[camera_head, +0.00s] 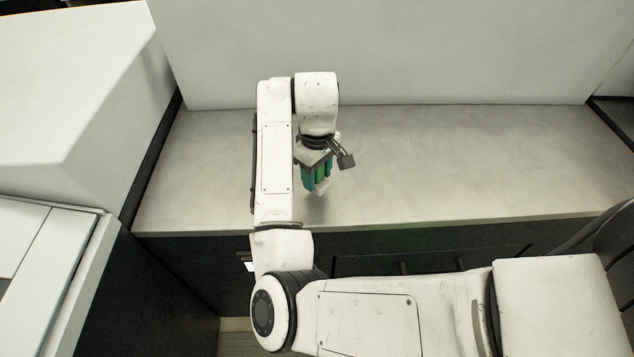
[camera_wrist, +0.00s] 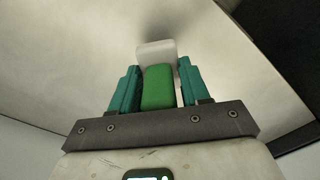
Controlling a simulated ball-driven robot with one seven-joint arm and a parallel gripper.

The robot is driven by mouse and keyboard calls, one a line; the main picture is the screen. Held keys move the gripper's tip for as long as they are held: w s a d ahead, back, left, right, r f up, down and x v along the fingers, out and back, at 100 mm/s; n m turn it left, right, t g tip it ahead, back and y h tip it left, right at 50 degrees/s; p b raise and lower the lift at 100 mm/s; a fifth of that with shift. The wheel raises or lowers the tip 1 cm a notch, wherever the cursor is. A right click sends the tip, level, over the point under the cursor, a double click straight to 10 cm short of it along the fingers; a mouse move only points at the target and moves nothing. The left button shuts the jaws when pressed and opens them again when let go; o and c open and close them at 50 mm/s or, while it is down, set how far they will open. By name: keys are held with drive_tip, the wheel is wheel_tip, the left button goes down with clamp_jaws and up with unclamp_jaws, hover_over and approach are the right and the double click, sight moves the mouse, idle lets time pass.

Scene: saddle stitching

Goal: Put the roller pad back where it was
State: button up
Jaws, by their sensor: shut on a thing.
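My gripper (camera_head: 317,178) is over the counter, near the middle of its depth, pointing down. In the wrist view my gripper (camera_wrist: 158,90) has its two teal fingers shut on the roller pad (camera_wrist: 158,88). The pad has a green body and a pale, whitish end (camera_wrist: 157,50) that sticks out past the fingertips. In the head view the pad (camera_head: 323,172) shows as a green strip between the fingers, with its pale end below. I cannot tell whether that end touches the counter.
The pale counter (camera_head: 430,165) is bare around my gripper, with free room to both sides. A light wall (camera_head: 430,50) stands behind it. A white machine (camera_head: 75,75) stands at the left. Dark cabinet fronts (camera_head: 440,240) lie below the counter's front edge.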

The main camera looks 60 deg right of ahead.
sight(317, 182)
drive_tip(key=shift+w+d+f+p, duration=0.1)
drive_tip(key=shift+f+p, duration=0.35)
drive_tip(key=shift+f, duration=1.25)
drive_tip(key=o, duration=1.2)
drive_tip(key=shift+r, duration=0.1)
wheel_tip(317, 182, up, 12)
drive_tip(key=shift+f+p, duration=0.1)
drive_tip(key=shift+p, duration=0.5)
